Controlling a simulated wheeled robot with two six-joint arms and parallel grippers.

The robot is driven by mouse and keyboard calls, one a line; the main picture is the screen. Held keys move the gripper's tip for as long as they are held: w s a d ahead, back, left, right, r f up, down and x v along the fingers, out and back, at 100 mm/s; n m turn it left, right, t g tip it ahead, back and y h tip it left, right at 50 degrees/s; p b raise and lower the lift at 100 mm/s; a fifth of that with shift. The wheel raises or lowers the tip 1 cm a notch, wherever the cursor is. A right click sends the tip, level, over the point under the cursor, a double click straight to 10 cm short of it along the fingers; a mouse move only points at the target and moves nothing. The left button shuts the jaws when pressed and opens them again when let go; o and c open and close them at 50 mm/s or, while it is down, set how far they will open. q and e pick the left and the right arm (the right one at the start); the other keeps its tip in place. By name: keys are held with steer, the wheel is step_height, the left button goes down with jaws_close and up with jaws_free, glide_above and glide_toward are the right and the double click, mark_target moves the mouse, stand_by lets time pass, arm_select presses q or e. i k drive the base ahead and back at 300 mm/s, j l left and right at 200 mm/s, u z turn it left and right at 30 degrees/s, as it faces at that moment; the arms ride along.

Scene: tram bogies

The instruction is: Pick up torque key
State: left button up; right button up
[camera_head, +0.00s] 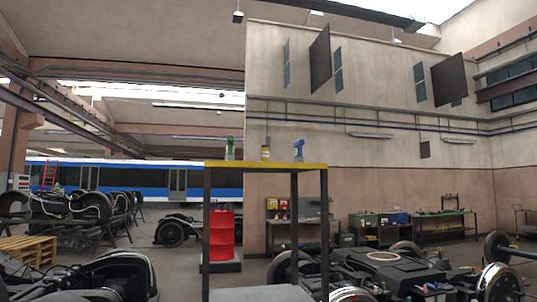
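Three small items stand on a tall table with a yellow top edge (266,165) near the middle of the view. A green-topped item (230,148) is at the left, a small item with some yellow (265,152) is in the middle, and a blue tool shaped like a power driver (298,152) is at the right. They are too small for me to tell which one is the torque key. Neither of my grippers is in view.
A red barrel (222,236) stands behind the table's legs. Bogies with wheels (390,270) fill the lower right, and more stand at the left near a wooden pallet (28,250). Workbenches (445,228) line the back wall. A blue and white tram (140,178) is far left.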

mark_target(298, 145)
steer(key=i+l+u, duration=0.4)
steer(key=i+l, duration=0.15)
steer(key=i+l+u, duration=0.2)
steer(key=l, duration=0.25)
steer(key=i+l+u, duration=0.2)
steer(key=l, duration=0.2)
steer(key=i, duration=0.05)
